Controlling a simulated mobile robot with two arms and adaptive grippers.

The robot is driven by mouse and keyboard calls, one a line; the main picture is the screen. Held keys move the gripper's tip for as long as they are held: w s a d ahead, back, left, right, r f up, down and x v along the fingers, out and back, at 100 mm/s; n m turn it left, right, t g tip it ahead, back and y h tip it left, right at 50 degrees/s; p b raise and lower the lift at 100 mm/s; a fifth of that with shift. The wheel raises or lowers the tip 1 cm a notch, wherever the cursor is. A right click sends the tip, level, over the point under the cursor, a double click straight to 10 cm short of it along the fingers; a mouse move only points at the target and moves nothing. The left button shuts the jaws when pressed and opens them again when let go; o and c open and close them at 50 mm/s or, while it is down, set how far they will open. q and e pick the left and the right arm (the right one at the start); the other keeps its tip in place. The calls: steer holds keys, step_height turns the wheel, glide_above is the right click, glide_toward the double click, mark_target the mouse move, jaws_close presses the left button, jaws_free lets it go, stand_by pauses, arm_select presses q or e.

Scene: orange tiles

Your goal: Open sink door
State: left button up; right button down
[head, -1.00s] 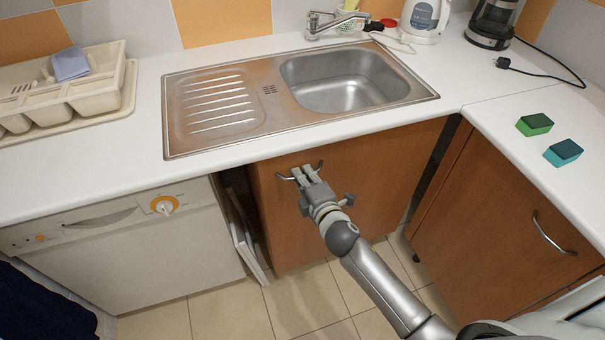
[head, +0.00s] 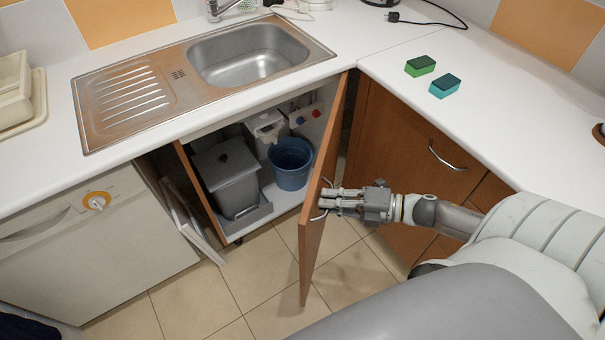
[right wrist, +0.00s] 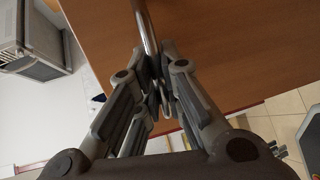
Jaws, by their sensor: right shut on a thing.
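The sink door (head: 322,190) stands swung wide open, hinged at its right side, seen nearly edge-on in the head view. Its curved metal handle (head: 320,212) is on the face toward my right arm. My right gripper (head: 328,202) is shut on the handle; in the right wrist view the fingers (right wrist: 152,88) close around the metal bar (right wrist: 147,30) in front of the brown door face (right wrist: 230,45). The open cabinet shows a grey bin (head: 228,180) and a blue bucket (head: 290,165). My left gripper is not in view.
The steel sink (head: 205,75) is set in the white counter above. A closed wooden cabinet (head: 400,140) with its own handle stands close behind the door on the right. A white dishwasher (head: 95,250) is at left. Tiled floor (head: 240,285) in front is clear.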

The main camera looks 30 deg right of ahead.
steer(key=s+d+n+g+y+b, duration=0.1)
steer(key=s+d+n+g+y, duration=0.1)
steer(key=s+d, duration=0.4)
steer(key=shift+d+n+g+b, duration=0.3)
steer(key=shift+d+g, duration=0.1)
steer(key=shift+d, duration=0.85)
steer(key=c, duration=1.6)
jaws_free()
steer(key=shift+o, duration=0.2)
steer(key=shift+r, duration=0.15)
